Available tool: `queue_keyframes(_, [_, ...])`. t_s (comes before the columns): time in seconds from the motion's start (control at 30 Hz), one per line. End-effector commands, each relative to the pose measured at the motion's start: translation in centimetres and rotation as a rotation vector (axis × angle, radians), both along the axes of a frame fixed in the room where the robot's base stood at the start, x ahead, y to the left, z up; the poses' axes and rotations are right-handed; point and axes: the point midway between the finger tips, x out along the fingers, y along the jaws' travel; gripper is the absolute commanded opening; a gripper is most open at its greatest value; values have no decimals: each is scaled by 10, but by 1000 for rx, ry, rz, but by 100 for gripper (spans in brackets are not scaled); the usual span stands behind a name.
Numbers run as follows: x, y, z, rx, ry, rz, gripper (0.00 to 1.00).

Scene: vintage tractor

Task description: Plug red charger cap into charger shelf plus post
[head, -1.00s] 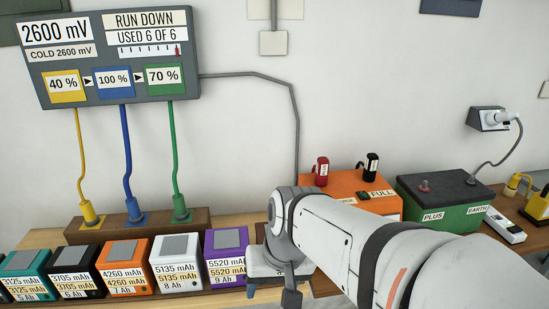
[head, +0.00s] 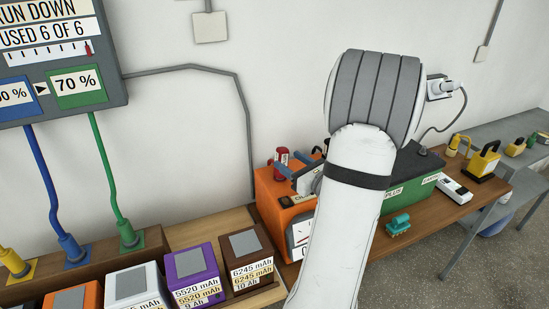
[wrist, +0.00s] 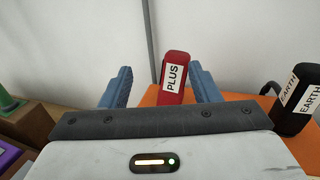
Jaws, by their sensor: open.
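The red charger cap (head: 281,157), labelled PLUS, stands upright on the orange charger (head: 270,205). In the wrist view the red cap (wrist: 174,80) is between the two blue fingers of my gripper (wrist: 162,78), with gaps on both sides. My gripper (head: 290,172) is open and reaches over the charger in the head view. The black cap labelled EARTH (wrist: 295,100) is at the right in the wrist view. I cannot make out a charger shelf plus post; my arm and gripper hide part of the charger top.
A green battery (head: 408,192) stands right of the charger, partly behind my arm. A teal clip-like object (head: 397,225) lies in front of it. Battery blocks, including a purple one (head: 190,265) and a brown one (head: 247,250), line the left bench. A grey conduit (head: 245,130) runs down the wall.

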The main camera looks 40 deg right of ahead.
Motion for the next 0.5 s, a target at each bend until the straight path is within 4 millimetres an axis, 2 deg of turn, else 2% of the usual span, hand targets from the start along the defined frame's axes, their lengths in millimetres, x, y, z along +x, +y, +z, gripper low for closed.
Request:
queue_keyframes(0.1, [5, -7, 0, 12, -7, -23, 56])
queue_keyframes(0.5, [52, -4, -7, 12, -5, -21, 56])
